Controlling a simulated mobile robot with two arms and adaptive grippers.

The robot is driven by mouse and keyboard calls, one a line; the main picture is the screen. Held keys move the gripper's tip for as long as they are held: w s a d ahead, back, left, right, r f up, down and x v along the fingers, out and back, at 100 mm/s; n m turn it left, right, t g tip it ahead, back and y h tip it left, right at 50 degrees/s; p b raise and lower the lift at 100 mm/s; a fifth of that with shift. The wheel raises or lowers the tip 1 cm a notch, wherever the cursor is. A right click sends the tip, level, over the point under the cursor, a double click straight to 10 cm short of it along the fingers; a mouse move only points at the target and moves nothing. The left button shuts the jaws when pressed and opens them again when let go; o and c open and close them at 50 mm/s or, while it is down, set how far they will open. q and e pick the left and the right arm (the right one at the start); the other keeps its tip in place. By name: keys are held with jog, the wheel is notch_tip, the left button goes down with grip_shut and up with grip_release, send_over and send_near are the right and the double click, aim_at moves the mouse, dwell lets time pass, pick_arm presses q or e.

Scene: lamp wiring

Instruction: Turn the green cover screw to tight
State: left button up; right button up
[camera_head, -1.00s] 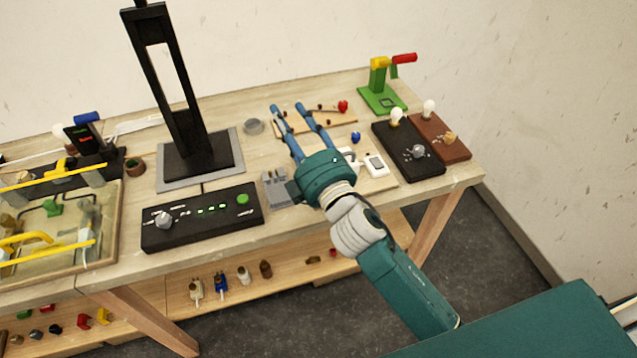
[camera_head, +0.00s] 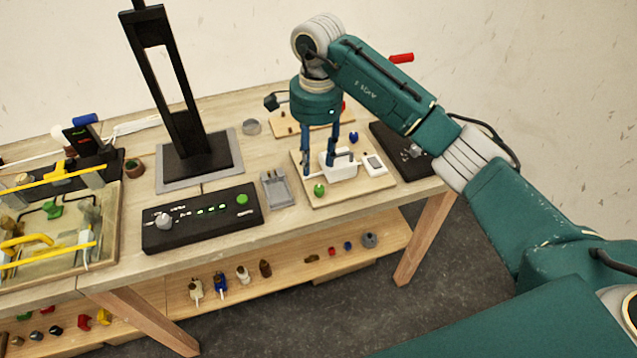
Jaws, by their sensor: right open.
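The green cover screw (camera_head: 319,190) is a small round green knob at the front of a light wooden board (camera_head: 375,186) on the bench. A white box (camera_head: 339,169) sits on the board just behind and to the right of it. My right gripper (camera_head: 320,166) points straight down over the board, its blue fingers apart and empty. The fingertips show behind the green screw, around the left end of the white box. I cannot tell their exact height or whether they touch anything. My left gripper is not in view.
A black control panel (camera_head: 202,226) and a small grey tray (camera_head: 291,190) lie left of the board. A blue knob (camera_head: 353,137) and a white switch (camera_head: 374,165) are at its right.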

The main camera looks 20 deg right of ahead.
aim_at(318, 188)
jog(key=f+p, duration=0.1)
jog(key=f, duration=0.2)
jog(key=f+p, duration=0.1)
jog(key=f, duration=0.2)
jog(key=d+f+p, duration=0.1)
jog(key=f, duration=0.2)
jog(key=shift+f+p, duration=0.35)
jog(key=shift+f, duration=0.4)
